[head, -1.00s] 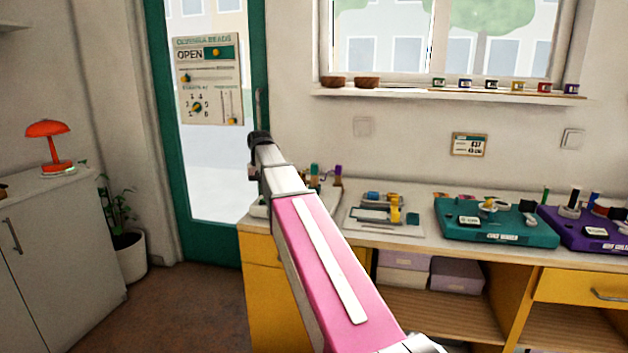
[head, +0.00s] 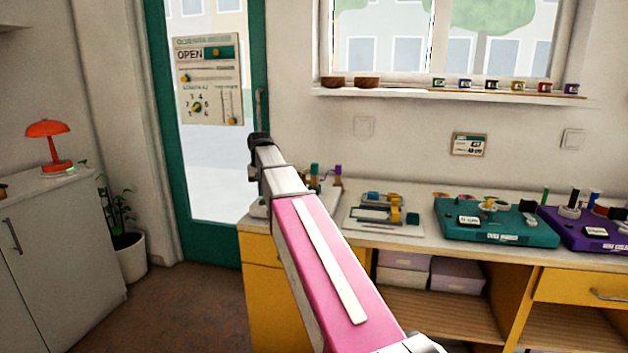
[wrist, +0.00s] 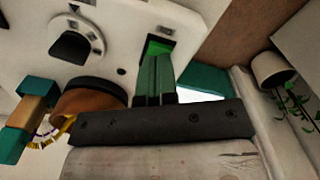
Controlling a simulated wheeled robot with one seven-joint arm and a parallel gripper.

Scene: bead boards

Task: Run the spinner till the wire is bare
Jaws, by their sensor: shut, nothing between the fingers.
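In the wrist view, my gripper (wrist: 157,64) is shut and empty. Its fingertips are at a green switch-like patch (wrist: 159,47) on a white board (wrist: 115,20). I cannot tell whether they press it. A brown bowl-like spinner (wrist: 92,102) with a dark rim is left of the fingers, partly hidden by the gripper body. A curved wire (wrist: 45,138) with yellow and purple beads shows beside it. In the head view my arm hides most of this board and my gripper.
A black knob (wrist: 70,46) and a teal-and-wood post (wrist: 36,108) are also on the board. Right of my arm on the bench are a pale board (head: 357,221), a teal board (head: 475,232) and a purple board (head: 570,236). A potted plant (head: 127,257) stands by the door.

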